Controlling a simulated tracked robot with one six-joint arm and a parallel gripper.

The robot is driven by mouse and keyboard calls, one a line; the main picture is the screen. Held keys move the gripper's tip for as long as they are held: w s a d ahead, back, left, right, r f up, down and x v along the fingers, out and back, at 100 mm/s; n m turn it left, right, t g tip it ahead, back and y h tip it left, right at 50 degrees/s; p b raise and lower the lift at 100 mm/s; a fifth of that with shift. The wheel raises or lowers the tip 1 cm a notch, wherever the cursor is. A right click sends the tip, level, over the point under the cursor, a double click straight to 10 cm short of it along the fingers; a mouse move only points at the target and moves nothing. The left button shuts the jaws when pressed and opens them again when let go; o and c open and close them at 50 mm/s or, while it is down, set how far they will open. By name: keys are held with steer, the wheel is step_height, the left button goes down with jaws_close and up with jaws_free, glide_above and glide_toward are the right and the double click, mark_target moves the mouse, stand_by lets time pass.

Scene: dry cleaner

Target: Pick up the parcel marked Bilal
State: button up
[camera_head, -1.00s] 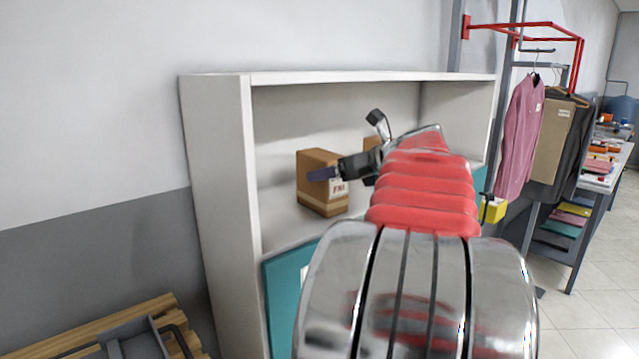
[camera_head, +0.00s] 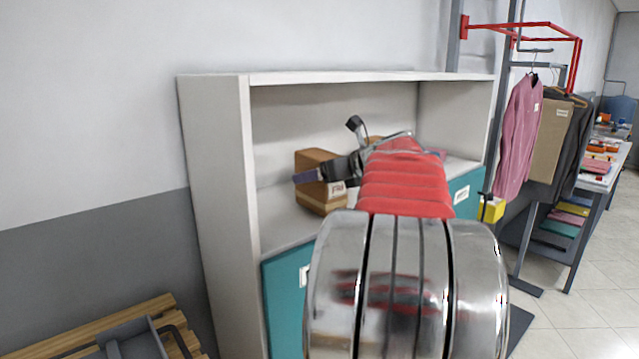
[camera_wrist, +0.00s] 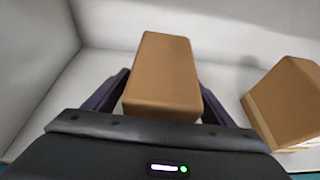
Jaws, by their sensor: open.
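A brown cardboard parcel (camera_head: 316,162) with a paler band low down and a white label stands on the cabinet shelf, partly behind my gripper. In the wrist view a parcel (camera_wrist: 163,65) lies between my two dark fingers, seen from above. My gripper (camera_wrist: 163,84) is open, with a finger on either side of it; I cannot tell whether they touch it. A second brown parcel (camera_wrist: 290,100) stands to the right in the wrist view; it is mostly hidden behind my arm in the head view. I cannot read the name Bilal on either parcel.
The pale cabinet (camera_head: 215,180) has a side wall close on the left, a top board above and teal fronts (camera_head: 283,305) below. A wooden pallet (camera_head: 130,320) lies at lower left. Hanging clothes (camera_head: 520,135) and a yellow box (camera_head: 492,209) are to the right.

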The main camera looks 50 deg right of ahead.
stand_by(0.3)
steer(key=c, duration=1.5)
steer(key=shift+o, duration=0.2)
steer(key=shift+r, duration=0.1)
steer(key=r, duration=0.7)
steer(key=shift+s, duration=0.2)
steer(key=s+a, duration=0.2)
steer(key=s, duration=0.7)
steer(key=s+a, duration=0.2)
steer(key=s, duration=0.8)
steer(key=shift+a, duration=0.2)
steer(key=shift+s, duration=0.1)
